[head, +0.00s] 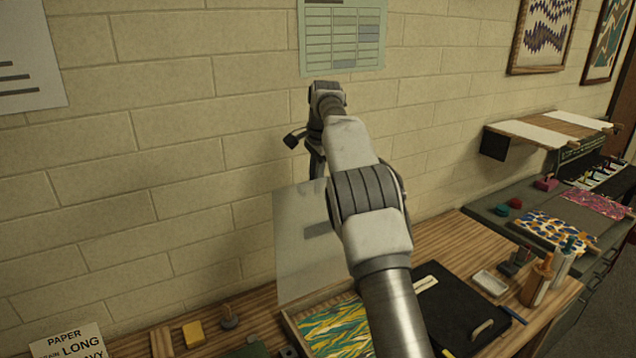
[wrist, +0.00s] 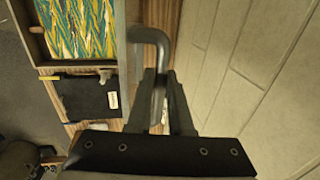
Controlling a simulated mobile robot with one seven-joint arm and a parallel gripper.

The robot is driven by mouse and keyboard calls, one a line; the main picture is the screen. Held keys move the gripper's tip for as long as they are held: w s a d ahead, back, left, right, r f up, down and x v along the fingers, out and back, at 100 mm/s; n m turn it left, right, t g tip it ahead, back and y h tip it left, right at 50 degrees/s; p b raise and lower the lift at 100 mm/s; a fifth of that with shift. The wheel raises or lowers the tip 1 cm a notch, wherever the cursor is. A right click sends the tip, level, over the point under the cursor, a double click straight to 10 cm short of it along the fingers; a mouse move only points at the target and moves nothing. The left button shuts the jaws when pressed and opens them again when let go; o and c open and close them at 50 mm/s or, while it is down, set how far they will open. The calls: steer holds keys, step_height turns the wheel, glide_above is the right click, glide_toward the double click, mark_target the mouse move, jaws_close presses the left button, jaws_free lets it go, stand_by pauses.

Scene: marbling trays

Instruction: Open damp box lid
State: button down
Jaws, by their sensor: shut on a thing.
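The damp box (head: 291,330) stands on the wooden bench against the wall, with a yellow, green and blue marbled sheet inside. Its translucent lid (head: 290,250) is raised and stands nearly upright at the back of the box, close to the wall. In the wrist view the box's wooden rim (wrist: 37,48) is at upper left and the lid shows nearly edge-on (wrist: 134,70). My gripper (wrist: 160,88) is shut on the lid's grey hooked handle (wrist: 162,42). In the head view my gripper (head: 317,168) is at the lid's top edge, partly hidden by my arm.
A black case (head: 455,310) with a handle lies on the bench right of the box. A white dish (head: 490,284) and an orange bottle (head: 537,280) stand beyond it. A yellow block (head: 193,333) and a sign (head: 70,342) are at left. The block wall is close behind the lid.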

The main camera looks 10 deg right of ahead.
steer(key=shift+w+a+f, duration=0.1)
steer(key=shift+w+f, duration=0.05)
steer(key=shift+w, duration=0.05)
stand_by(0.4)
steer(key=c, duration=0.8)
jaws_free()
steer(key=shift+c, duration=0.2)
